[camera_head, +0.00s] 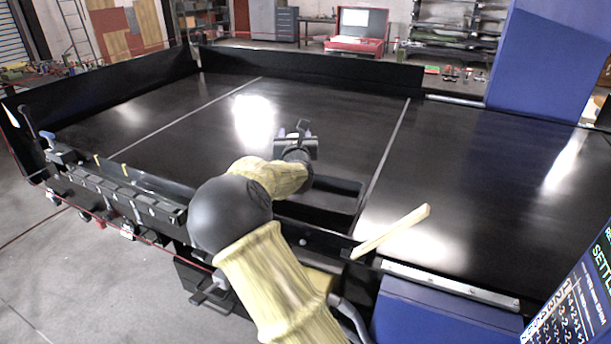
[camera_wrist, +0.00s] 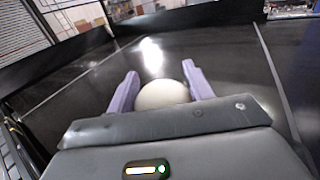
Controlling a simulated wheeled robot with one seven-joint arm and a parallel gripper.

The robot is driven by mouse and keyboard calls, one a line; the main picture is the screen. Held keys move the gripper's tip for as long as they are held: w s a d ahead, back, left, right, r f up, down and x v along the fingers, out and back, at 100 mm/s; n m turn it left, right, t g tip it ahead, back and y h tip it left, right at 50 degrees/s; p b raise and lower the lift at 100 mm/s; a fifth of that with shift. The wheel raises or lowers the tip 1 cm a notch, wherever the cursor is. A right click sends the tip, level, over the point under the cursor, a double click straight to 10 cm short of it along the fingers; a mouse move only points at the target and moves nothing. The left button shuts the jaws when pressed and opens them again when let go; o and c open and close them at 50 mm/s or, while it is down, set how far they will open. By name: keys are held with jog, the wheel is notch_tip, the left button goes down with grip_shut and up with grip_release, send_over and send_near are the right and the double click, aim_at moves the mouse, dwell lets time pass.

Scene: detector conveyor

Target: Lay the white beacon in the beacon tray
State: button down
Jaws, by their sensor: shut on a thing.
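The white beacon (camera_wrist: 162,94) is a rounded pale thing between the two purple fingers of my gripper (camera_wrist: 160,74) in the wrist view. My gripper is shut on it; the gripper body hides its lower part. In the head view my gripper (camera_head: 300,130) is over the black conveyor belt (camera_head: 330,114), and I cannot make out the beacon there. A black, low-walled tray (camera_head: 345,187), which looks like the beacon tray, lies on the belt just right of and nearer than my gripper. My arm hides its left part.
A pale wooden bar (camera_head: 392,231) slants up at the belt's near edge, right of the tray. Black side walls (camera_head: 310,66) edge the belt. A blue housing (camera_head: 545,60) stands at the right. The belt beyond my gripper is clear.

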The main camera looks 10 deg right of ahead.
jog(key=shift+f+p, duration=0.55)
jog(key=shift+f, duration=1.5)
jog(key=shift+s+f, duration=0.1)
notch_tip(320, 180, down, 4)
jog(key=shift+d+r+p, duration=0.1)
jog(key=shift+r+p, duration=0.15)
jog(key=shift+p, duration=0.6)
jog(key=shift+f+b, duration=0.2)
jog(key=shift+b, duration=0.1)
jog(key=c, duration=0.6)
grip_release()
jog(key=shift+r, duration=0.1)
